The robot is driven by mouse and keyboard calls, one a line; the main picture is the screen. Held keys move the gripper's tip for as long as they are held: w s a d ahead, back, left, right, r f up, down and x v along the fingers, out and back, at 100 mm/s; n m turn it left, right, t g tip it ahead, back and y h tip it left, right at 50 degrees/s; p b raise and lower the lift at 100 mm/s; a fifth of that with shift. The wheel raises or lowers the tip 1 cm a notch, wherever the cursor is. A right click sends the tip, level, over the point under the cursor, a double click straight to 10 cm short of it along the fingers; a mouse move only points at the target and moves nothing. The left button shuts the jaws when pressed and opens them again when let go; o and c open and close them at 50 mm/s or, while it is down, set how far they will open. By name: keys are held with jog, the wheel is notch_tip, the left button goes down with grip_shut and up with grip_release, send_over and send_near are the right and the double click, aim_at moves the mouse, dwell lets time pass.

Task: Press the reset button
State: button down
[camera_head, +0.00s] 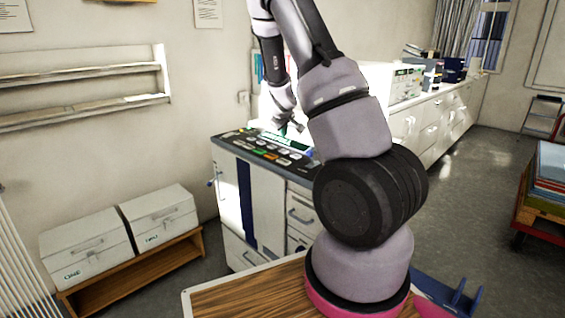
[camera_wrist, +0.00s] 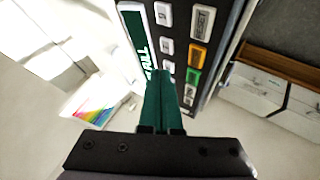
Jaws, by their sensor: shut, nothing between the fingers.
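The reset button (camera_wrist: 203,21) is a pale key lettered RESET at the top of the panel in the wrist view. Below it in the same column are an orange key (camera_wrist: 198,54), a green key (camera_wrist: 193,76) and a white key (camera_wrist: 188,96). My gripper (camera_wrist: 164,72) has its green fingers together and empty. In the picture its tips lie left of the green key and below the reset button; I cannot tell whether they touch the panel. In the head view my gripper (camera_head: 291,127) is over the dark button panel (camera_head: 228,141), where key lettering is too small to read.
The panel tops a white cabinet (camera_head: 228,190) with drawers. A green-edged display (camera_wrist: 138,35) lies left of the keys. White boxes (camera_head: 85,246) sit on a low wooden bench (camera_head: 150,266) at left. A long counter (camera_head: 440,125) runs behind. Open floor (camera_head: 470,200) lies at right.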

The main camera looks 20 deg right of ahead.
aim_at(284, 162)
jog(key=shift+f, duration=4.2)
jog(key=shift+f, duration=0.4)
jog(key=shift+f, duration=0.4)
jog(key=shift+r, duration=0.8)
jog(key=shift+r, duration=0.1)
jog(key=shift+r, duration=2.4)
